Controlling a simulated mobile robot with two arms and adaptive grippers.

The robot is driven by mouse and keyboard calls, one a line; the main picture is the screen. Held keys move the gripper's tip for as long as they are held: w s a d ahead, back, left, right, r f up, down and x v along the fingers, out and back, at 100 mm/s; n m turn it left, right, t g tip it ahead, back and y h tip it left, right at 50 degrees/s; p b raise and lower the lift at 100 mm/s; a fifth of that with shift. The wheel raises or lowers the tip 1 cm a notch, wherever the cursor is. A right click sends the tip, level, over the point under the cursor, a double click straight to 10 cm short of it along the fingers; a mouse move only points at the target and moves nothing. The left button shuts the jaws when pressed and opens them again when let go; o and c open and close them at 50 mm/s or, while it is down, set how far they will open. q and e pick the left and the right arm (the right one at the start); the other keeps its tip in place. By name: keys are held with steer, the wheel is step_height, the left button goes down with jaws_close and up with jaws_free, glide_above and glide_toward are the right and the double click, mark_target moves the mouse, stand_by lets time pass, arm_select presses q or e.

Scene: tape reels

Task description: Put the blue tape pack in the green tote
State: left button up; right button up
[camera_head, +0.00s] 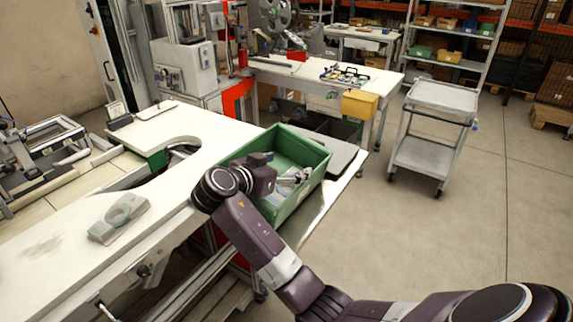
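The green tote (312,188) stands at the right end of the white table. My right gripper (300,176) reaches into the tote's opening from the left. Its fingers are small and partly merged with what lies behind, so I cannot tell whether they are open or shut. A pale bluish item (272,194) shows low inside the tote, partly hidden by my gripper. I cannot tell whether it is the blue tape pack. A pale grey-green pack with a round ring (118,218) lies on the table at the left. My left gripper is out of view.
The white table (70,230) has a curved cutout near its middle. A grey panel (338,160) lies beside the tote.

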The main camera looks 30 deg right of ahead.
steer(key=shift+a+f+y, duration=0.15)
steer(key=shift+a+f, duration=0.1)
steer(key=shift+f, duration=0.4)
steer(key=shift+a+f+y, duration=0.15)
steer(key=shift+a+f, duration=0.05)
steer(key=shift+f, duration=0.4)
steer(key=shift+a, duration=0.1)
steer(key=shift+r, duration=0.3)
steer(key=shift+r+p, duration=0.4)
steer(key=shift+p, duration=0.25)
steer(key=a, duration=0.1)
steer(key=a+b, duration=0.1)
steer(key=a, duration=0.1)
steer(key=a+r, duration=0.1)
steer(key=shift+s+a+r+b, duration=0.1)
steer(key=shift+s+a+b, duration=0.05)
steer(key=shift+s+b, duration=0.2)
steer(key=r+b+v, duration=0.1)
steer(key=v, duration=0.6)
steer(key=shift+s+d, duration=0.15)
steer(key=shift+d, duration=0.1)
